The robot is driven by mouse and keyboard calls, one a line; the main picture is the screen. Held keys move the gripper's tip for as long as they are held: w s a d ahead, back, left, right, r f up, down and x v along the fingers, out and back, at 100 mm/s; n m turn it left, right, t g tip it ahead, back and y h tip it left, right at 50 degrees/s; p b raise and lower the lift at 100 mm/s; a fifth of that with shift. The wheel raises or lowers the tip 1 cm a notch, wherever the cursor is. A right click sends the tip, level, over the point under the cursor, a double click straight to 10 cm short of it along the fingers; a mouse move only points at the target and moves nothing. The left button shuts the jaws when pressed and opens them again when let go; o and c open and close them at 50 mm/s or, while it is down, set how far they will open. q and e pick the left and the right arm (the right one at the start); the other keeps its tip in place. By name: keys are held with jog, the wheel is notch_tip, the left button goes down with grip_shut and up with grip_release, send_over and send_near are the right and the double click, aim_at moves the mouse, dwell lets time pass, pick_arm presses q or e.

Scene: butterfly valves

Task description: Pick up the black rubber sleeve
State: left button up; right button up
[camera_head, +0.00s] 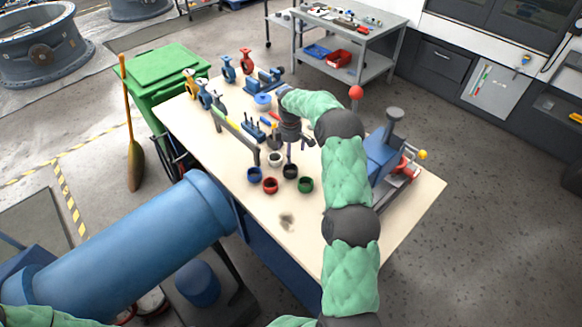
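The black rubber sleeve (290,171) is a small dark open ring standing on the pale workbench (243,205). It stands in a group with a white sleeve (275,160), a blue sleeve (254,174), a red sleeve (270,186) and a green sleeve (305,185). My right gripper (291,152) points down just above and behind the black sleeve. Its fingers look spread and hold nothing that I can see. I cannot tell whether a fingertip touches a sleeve. My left gripper is out of view; only a green-covered arm part shows at the bottom left.
A blue and red vise-like device (383,155) stands at the bench's right. Hand tools and a rail (236,136) lie left of my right gripper. Small valves (228,68) stand at the back. A large blue pipe (130,250) is at front left. The bench's front is mostly clear.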

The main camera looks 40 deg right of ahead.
jog(key=f, duration=0.1)
send_over(290, 169)
jog(key=s+a, duration=0.1)
jog(key=s, duration=0.1)
jog(key=f, duration=0.4)
jog(key=shift+w+a+f+b, duration=0.1)
jog(key=shift+a+f+b, duration=0.1)
jog(key=shift+b, duration=0.15)
jog(key=shift+f+b, duration=0.6)
jog(key=shift+f, duration=2)
jog(key=c, duration=1.2)
